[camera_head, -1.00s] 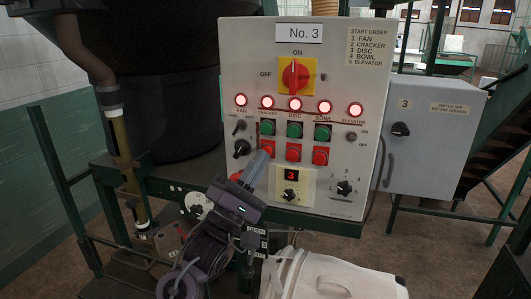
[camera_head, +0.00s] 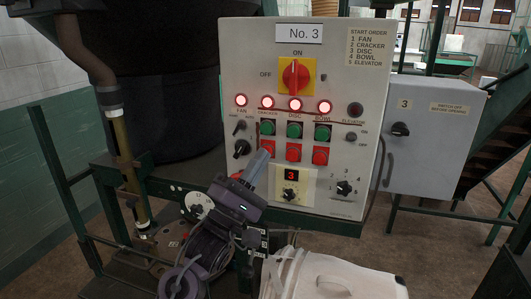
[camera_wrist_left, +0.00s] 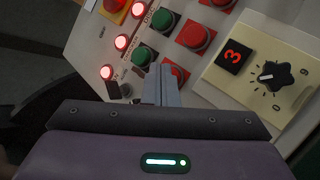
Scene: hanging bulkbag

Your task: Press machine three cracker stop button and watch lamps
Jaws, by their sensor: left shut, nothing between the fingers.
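The machine three panel (camera_head: 230,60) has a row of lamps. The fan lamp (camera_head: 240,100), cracker lamp (camera_head: 267,102), disc lamp (camera_head: 295,104) and bowl lamp (camera_head: 324,107) glow red; the elevator lamp (camera_head: 355,109) is dark. My left gripper (camera_head: 264,154) is shut and empty, its fingertips at the red cracker stop button (camera_head: 268,144) under the green cracker button (camera_head: 268,127). In the left wrist view the fingers (camera_wrist_left: 160,70) partly cover that red button (camera_wrist_left: 179,74); I cannot tell whether it is pressed in. My right gripper is out of view.
The red disc button (camera_head: 293,152) and red bowl button (camera_head: 320,156) sit to the right. Below are a display dial (camera_head: 290,194) and selector knob (camera_head: 344,188). A red main switch (camera_head: 296,74) is above. A grey box (camera_head: 430,150) stands right, a white bag (camera_head: 340,275) below.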

